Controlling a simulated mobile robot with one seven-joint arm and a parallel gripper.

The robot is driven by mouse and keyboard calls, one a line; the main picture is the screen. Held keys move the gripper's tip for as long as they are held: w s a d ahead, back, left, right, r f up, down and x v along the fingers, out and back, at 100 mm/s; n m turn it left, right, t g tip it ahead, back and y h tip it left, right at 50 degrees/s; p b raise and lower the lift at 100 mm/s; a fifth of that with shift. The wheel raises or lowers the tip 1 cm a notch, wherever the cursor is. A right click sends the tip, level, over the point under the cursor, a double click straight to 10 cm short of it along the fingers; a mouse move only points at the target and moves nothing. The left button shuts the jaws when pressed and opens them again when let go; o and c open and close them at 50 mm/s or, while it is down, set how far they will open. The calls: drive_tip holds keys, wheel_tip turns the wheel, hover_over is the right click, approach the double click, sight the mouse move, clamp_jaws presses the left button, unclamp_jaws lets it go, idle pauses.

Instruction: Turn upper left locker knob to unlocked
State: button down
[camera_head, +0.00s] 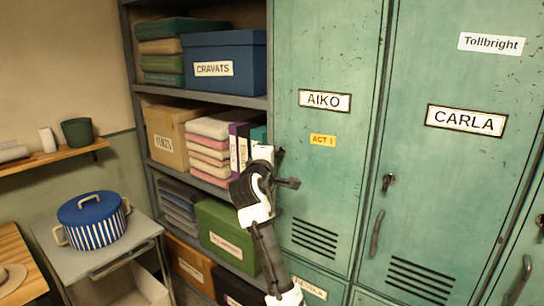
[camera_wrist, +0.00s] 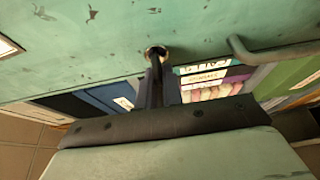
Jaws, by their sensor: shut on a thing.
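The upper left locker door (camera_head: 330,55) is worn green metal, labelled AIKO, with a yellow ACT 1 tag. It looks closed. My gripper (camera_head: 290,183) is at the lower left part of this door and hides its knob in the head view. In the wrist view, the knob's round metal base (camera_wrist: 157,51) shows on the green door at top centre. My gripper's dark fingers (camera_wrist: 155,82) are shut on the knob, hiding most of it. I cannot read whether the knob is at locked or unlocked. The door's bar handle (camera_wrist: 272,51) is right of the fingers in the wrist view.
The CARLA locker (camera_head: 455,60) to the right has its own knob (camera_head: 388,182) and handle (camera_head: 376,233). Left is a shelf with a blue CRAVATS box (camera_head: 225,62) and folded cloth. A striped pot (camera_head: 94,222) stands on a grey cart (camera_head: 140,232) at lower left.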

idle(0.4)
drive_tip(key=c, duration=1.5)
unclamp_jaws()
drive_tip(key=shift+c, duration=0.2)
drive_tip(key=shift+s, duration=0.1)
drive_tip(key=b+v, duration=0.5)
drive_tip(key=v, duration=0.8)
drive_tip(key=shift+s+a, duration=0.2)
drive_tip(key=shift+s, duration=0.1)
drive_tip(key=shift+r, duration=0.1)
